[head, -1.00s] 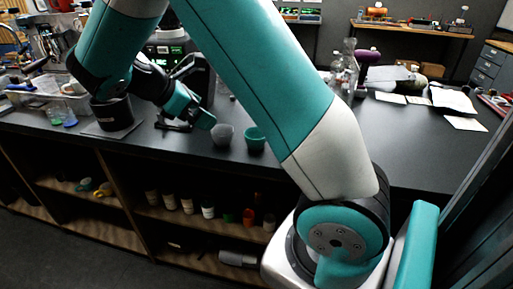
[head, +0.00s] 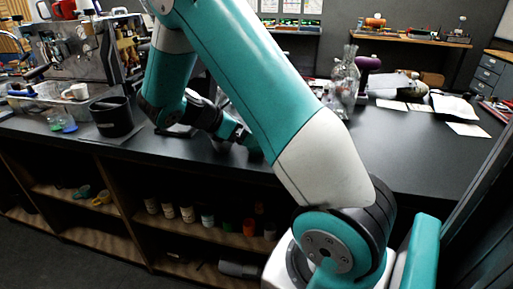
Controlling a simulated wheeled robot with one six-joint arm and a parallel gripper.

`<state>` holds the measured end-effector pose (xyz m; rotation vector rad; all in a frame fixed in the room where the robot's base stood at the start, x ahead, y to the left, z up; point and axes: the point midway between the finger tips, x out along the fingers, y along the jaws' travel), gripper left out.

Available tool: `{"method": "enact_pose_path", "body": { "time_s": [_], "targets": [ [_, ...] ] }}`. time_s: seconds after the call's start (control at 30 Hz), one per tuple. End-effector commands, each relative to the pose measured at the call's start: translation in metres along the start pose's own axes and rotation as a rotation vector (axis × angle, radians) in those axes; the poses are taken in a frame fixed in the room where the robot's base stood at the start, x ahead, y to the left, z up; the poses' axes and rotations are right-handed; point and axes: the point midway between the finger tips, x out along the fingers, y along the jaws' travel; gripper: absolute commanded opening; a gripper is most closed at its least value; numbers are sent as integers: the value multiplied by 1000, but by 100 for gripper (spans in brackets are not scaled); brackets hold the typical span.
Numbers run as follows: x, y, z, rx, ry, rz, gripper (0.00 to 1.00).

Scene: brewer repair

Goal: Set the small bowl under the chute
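My arm reaches down to the counter, and my gripper (head: 238,136) is low over the spot where small cup-like bowls stand. A grey bowl (head: 224,144) shows only in part beside the gripper, and a dark teal one (head: 254,152) shows a little to its right. The fingers are small and dark here, so I cannot tell whether they are open or closed on a bowl. The brewer and its chute are hidden behind my arm.
A black bin (head: 111,117) stands on the dark counter (head: 300,150) to the left. Glass bottles (head: 345,80) stand behind my arm on the right. Papers (head: 455,107) lie at far right. Several cups stand on the shelf below.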

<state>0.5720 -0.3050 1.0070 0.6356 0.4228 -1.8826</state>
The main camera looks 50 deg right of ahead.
Motion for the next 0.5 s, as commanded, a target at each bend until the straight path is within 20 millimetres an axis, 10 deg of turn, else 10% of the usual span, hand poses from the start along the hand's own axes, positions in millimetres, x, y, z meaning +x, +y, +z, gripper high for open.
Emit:
{"method": "enact_pose_path", "body": {
  "time_s": [0.5],
  "targets": [
    [47,-1,-6,-1,0,-1,100]
  ]
}}
